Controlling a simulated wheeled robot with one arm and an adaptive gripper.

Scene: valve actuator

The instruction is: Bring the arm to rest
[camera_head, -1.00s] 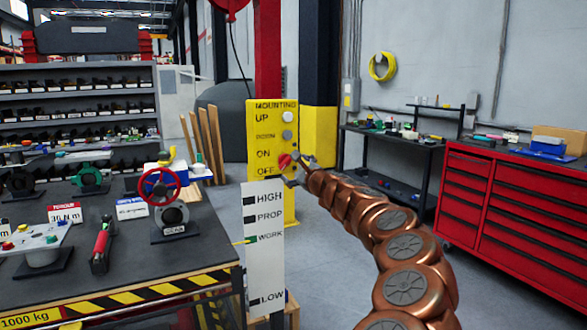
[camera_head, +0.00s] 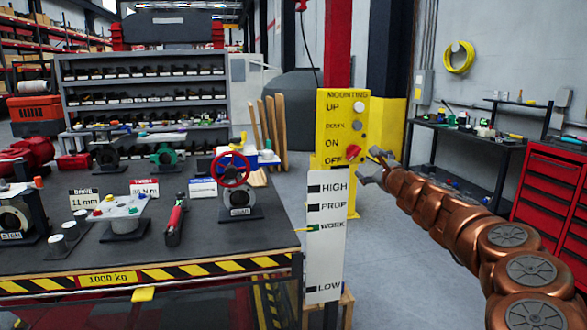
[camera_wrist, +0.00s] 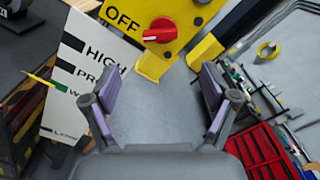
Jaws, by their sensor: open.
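My gripper (camera_head: 371,168) is at the end of my copper-coloured arm, just right of and below the yellow control panel (camera_head: 342,125). In the wrist view my gripper (camera_wrist: 160,105) is open, with its two purple-lined fingers apart and nothing between them. The red knob (camera_head: 353,152) on the panel sits beside the ON and OFF labels. In the wrist view the red knob (camera_wrist: 160,30) lies ahead, beyond the fingertips and apart from them.
A white level board (camera_head: 326,235) marked HIGH, PROP, WORK and LOW stands left of my gripper. A workbench (camera_head: 120,255) with a red handwheel valve (camera_head: 234,180) is further left. A black shelf (camera_head: 465,140) and a red cabinet (camera_head: 550,195) stand right. Open floor lies between.

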